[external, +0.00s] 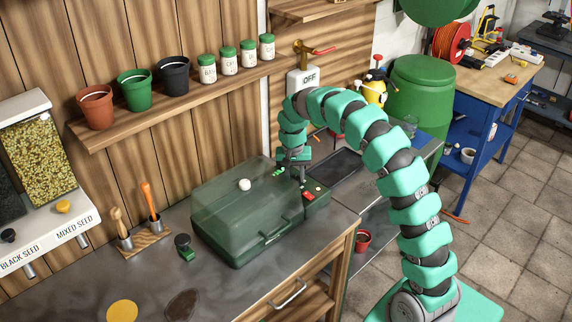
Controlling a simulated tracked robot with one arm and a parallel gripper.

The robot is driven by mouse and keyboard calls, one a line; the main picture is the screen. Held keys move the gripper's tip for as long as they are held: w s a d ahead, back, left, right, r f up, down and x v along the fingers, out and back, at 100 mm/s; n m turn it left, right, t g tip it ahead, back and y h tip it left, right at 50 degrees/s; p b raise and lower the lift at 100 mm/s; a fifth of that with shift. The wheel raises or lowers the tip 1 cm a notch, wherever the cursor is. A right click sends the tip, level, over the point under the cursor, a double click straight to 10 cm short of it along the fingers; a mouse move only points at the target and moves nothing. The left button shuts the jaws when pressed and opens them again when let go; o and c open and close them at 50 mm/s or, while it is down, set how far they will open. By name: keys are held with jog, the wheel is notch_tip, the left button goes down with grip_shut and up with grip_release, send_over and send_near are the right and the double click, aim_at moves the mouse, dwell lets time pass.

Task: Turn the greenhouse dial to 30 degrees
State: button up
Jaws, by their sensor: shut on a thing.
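The greenhouse (245,218) is a dark green box with a clear lid and a white knob on top, standing on the grey bench. Its control panel (316,202) runs along its right end, with a small lit green display (279,171) and a red switch (308,195). My gripper (302,180) points down onto this panel, between the display and the switch. It is shut on the dial, which is mostly hidden by the fingers. The dial's angle and the display's digits are too small to read.
A shelf (165,108) with pots and white jars is on the wall behind. A dark tray (335,165) lies right of the greenhouse. A small dark-green stamp-like tool (184,247) and a wooden tool holder (144,238) stand to the left. The front of the bench is mostly clear.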

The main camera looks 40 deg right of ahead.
jog(key=m+p, duration=0.1)
jog(key=m, duration=0.6)
jog(key=shift+y, duration=0.3)
jog(key=m+p, duration=0.1)
jog(key=m, duration=0.5)
jog(key=shift+d+r+m+p, duration=0.1)
jog(key=shift+m+p, duration=0.3)
jog(key=m+p, duration=0.2)
jog(key=m, duration=0.3)
jog(key=shift+r, duration=0.1)
jog(key=shift+m+y+p, duration=0.3)
jog(key=shift+m+p, duration=0.4)
jog(key=shift+m, duration=1.4)
jog(key=o, duration=1)
jog(key=shift+c, duration=0.2)
